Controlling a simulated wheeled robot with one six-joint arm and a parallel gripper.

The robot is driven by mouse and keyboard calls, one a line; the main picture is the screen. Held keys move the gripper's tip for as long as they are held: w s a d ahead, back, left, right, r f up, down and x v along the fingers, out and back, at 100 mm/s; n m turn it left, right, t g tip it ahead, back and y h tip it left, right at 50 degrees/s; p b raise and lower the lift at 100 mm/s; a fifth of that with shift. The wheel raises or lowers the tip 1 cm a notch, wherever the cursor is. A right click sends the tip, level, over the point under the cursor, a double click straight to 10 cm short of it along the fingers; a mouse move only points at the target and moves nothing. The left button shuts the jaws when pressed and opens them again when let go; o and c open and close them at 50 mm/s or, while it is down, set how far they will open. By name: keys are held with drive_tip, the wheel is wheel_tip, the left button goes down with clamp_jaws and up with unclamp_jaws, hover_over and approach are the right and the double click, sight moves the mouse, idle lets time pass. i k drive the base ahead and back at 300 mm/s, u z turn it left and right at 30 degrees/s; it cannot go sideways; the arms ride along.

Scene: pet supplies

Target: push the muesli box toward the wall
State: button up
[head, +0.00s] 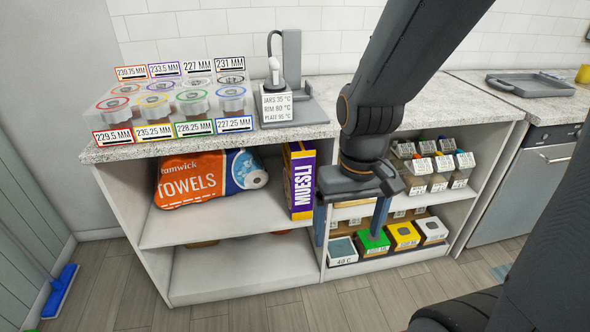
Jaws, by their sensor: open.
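The muesli box (303,185) stands upright on the upper shelf (225,222) of the left cabinet, at its right end by the upright divider. It is purple and white with an orange-yellow side, and its front is near the shelf's front edge. My gripper (348,235) points down in front of the cabinet, to the right of the box. Its two fingers are apart with nothing seen between them. The left finger looks close to the box's lower right edge; I cannot tell whether they touch. The white tiled wall (345,42) is behind the counter.
A towels pack (205,180) lies left of the box, with free shelf between. The counter (345,95) overhangs the shelves and holds labelled jars (190,100) and a grey device (290,85). Small coloured bins (403,235) sit low right. A blue broom (60,290) is at left.

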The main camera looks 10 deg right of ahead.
sight(299, 157)
drive_tip(key=k, duration=0.4)
drive_tip(key=z, duration=1.05)
